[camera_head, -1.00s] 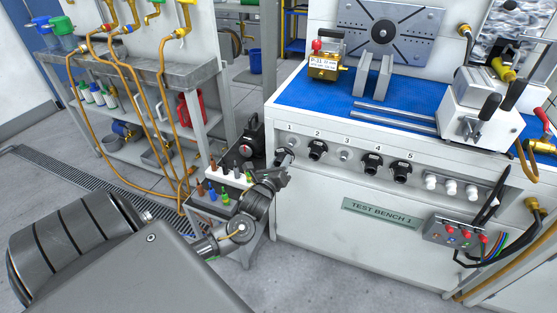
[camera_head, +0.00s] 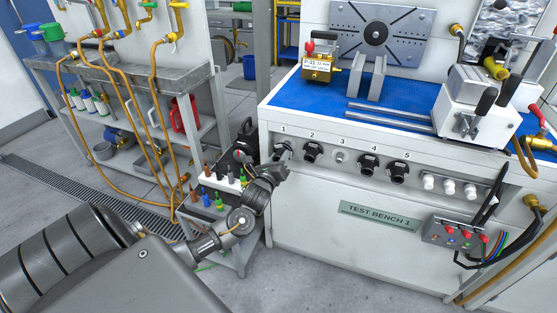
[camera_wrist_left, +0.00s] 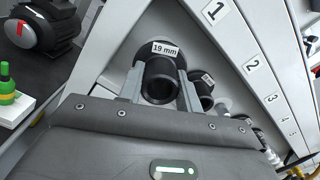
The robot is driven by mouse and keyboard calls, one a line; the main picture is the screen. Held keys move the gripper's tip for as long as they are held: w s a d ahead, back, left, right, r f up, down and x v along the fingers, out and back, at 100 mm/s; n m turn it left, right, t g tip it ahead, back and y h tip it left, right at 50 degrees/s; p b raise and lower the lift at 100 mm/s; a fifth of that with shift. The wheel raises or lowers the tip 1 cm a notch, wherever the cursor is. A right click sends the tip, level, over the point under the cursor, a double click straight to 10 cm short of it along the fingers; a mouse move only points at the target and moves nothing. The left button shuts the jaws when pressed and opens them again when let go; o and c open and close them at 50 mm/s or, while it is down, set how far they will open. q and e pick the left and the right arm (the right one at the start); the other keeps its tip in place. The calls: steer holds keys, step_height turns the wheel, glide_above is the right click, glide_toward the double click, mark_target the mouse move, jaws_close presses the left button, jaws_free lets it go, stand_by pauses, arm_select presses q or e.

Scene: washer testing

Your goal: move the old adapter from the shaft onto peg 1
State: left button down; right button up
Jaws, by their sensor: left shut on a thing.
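My left gripper (camera_head: 281,160) is at the left end of the row of pegs on the bench front, under the number 1. In the left wrist view the gripper (camera_wrist_left: 161,90) is shut on a black adapter (camera_wrist_left: 160,68) with a round hollow end and a wide dark flange labelled 19 mm. The fingers lie on both sides of it. The adapter is against or very near the panel at peg 1; the peg itself is hidden, so I cannot tell how far on it sits. My right gripper is not in view.
Black adapters sit on peg 2 (camera_head: 312,151), peg 4 (camera_head: 368,166) and peg 5 (camera_head: 398,172). Peg 3 (camera_head: 342,156) is bare. A black device (camera_head: 246,143) and several coloured bottles (camera_head: 218,200) stand on a cart left of the bench, close to my arm.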

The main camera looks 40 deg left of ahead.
mark_target(283, 151)
arm_select(q)
steer(key=p, duration=0.3)
steer(key=shift+r, duration=0.1)
stand_by(2.8)
steer(key=shift+x, duration=2.1)
stand_by(2.3)
steer(key=c, duration=0.9)
jaws_free()
